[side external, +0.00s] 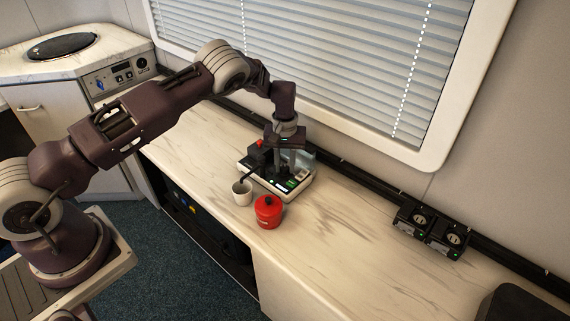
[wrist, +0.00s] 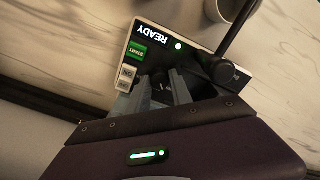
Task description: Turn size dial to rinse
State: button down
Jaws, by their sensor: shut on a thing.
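The machine (side external: 304,188) is a small black and white appliance on the marble counter, with a green-lit front panel. In the wrist view its panel (wrist: 190,57) shows a lit READY display, a green START button and two small pale buttons. My gripper (side external: 285,170) points down over the panel. In the wrist view my gripper (wrist: 162,90) is shut on the dark size dial (wrist: 160,84), which sits between the fingers. The fingers hide most of the dial, and I cannot read its setting or the word rinse.
A white cup (side external: 241,195) stands at the machine's front left, below a black spout. A red lidded pot (side external: 268,213) stands close in front. Two black socket units (side external: 431,229) lie at the right by the wall rail. The counter (side external: 340,235) between is clear.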

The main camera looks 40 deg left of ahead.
jog(key=shift+n, duration=0.9)
jog(key=c, duration=1.4)
grip_release()
jog(key=shift+c, duration=0.2)
jog(key=shift+r, duration=0.1)
